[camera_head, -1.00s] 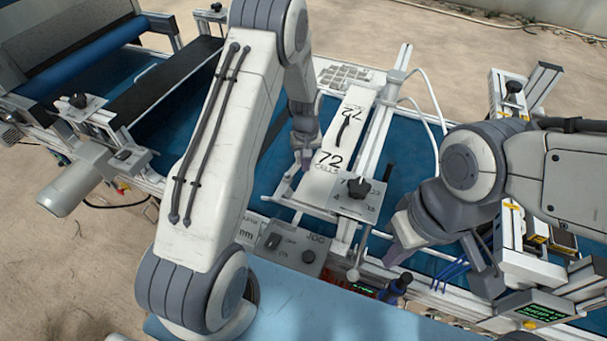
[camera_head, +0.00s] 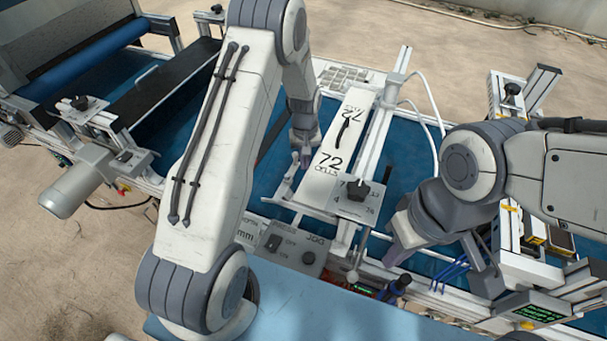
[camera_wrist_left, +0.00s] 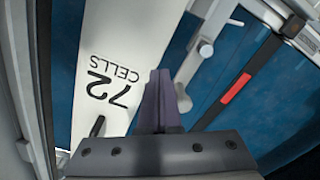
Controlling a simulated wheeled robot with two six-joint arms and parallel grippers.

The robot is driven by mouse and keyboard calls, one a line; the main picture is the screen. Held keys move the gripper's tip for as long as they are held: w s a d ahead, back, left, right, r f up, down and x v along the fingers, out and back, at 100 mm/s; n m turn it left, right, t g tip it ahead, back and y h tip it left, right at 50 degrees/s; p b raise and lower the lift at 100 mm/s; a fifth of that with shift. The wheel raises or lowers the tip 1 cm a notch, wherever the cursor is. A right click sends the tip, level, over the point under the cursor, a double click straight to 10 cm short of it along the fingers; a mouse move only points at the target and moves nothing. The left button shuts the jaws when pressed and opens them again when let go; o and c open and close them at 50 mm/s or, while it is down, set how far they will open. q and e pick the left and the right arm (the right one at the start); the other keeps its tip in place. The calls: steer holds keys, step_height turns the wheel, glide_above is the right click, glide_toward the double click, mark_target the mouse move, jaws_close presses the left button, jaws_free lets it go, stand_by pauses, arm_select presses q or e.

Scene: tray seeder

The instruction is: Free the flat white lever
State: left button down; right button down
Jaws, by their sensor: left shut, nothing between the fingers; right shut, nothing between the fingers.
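The piece I take as the flat white lever (camera_wrist_left: 213,27) shows in the left wrist view, a narrow white bar with a rounded end, just right of the fingers. In the head view I cannot make it out clearly beside my left gripper. My left gripper (camera_head: 299,163) is shut and empty, low along the left edge of the white plate marked 72 CELLS (camera_head: 321,183). Its fingertips also show in the left wrist view (camera_wrist_left: 158,76), between plate and lever; I cannot tell whether they touch the lever. My right gripper (camera_head: 391,262) is shut and empty, right of the plate's near end.
A switch box (camera_head: 291,250) stands at the front. A white rail (camera_head: 377,135) and hoses run right of the plate. A black bar with a red mark (camera_wrist_left: 236,88) lies beyond the lever.

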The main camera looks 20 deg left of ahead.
arm_select(q)
step_height(320, 180, up, 6)
steer(key=p, duration=0.4)
steer(key=shift+r, duration=0.15)
steer(key=shift+r, duration=0.1)
stand_by(0.4)
